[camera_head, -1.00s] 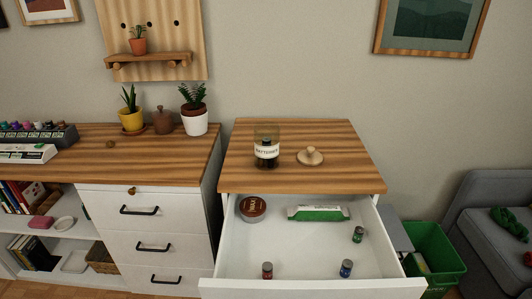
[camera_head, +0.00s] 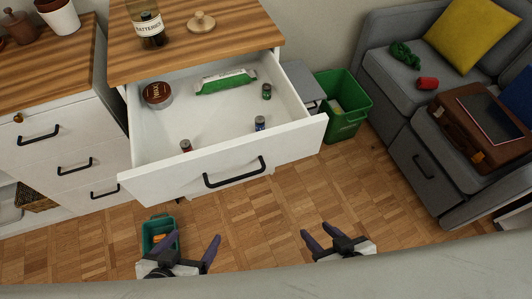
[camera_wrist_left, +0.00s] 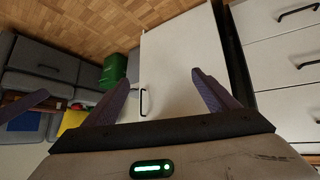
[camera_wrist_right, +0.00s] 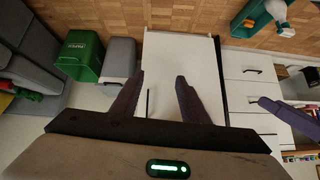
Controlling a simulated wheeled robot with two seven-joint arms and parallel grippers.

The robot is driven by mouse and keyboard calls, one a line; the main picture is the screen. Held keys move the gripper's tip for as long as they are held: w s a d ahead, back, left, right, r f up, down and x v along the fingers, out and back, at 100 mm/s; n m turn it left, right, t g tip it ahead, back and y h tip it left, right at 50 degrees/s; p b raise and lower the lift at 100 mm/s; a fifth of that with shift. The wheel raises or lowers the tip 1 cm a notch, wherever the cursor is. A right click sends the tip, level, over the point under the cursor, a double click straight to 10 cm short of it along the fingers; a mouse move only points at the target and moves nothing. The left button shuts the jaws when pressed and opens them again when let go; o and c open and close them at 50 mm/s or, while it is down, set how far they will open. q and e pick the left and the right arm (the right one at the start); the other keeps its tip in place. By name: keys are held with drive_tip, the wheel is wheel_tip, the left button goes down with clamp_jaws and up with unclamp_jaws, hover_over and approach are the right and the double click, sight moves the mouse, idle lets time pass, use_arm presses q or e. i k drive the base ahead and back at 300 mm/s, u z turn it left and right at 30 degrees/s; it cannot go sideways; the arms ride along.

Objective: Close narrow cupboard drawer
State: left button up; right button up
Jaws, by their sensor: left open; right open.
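The narrow cupboard's drawer (camera_head: 225,165) is pulled out, with a white front and a black bar handle (camera_head: 234,172). Inside lie a round brown tin (camera_head: 157,95), a green and white pack (camera_head: 225,81) and several small batteries, one of them red (camera_head: 186,146). The cupboard has a wooden top (camera_head: 190,40). My left gripper (camera_head: 194,243) is open and empty, low in front of the drawer and apart from it. My right gripper (camera_head: 318,235) is open and empty, to the right, also apart from the drawer. Both wrist views show open fingers with the white cupboard beyond.
A battery jar (camera_head: 148,28) and a wooden lid (camera_head: 201,22) stand on the cupboard top. A green bin (camera_head: 343,108) and a grey sofa (camera_head: 405,100) are to the right. A small green container (camera_head: 158,232) is on the floor near my left gripper.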

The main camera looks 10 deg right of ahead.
sight(219, 127)
drive_tip(key=u, duration=2.5)
drive_tip(key=k, duration=1.05)
drive_tip(key=z, duration=1.95)
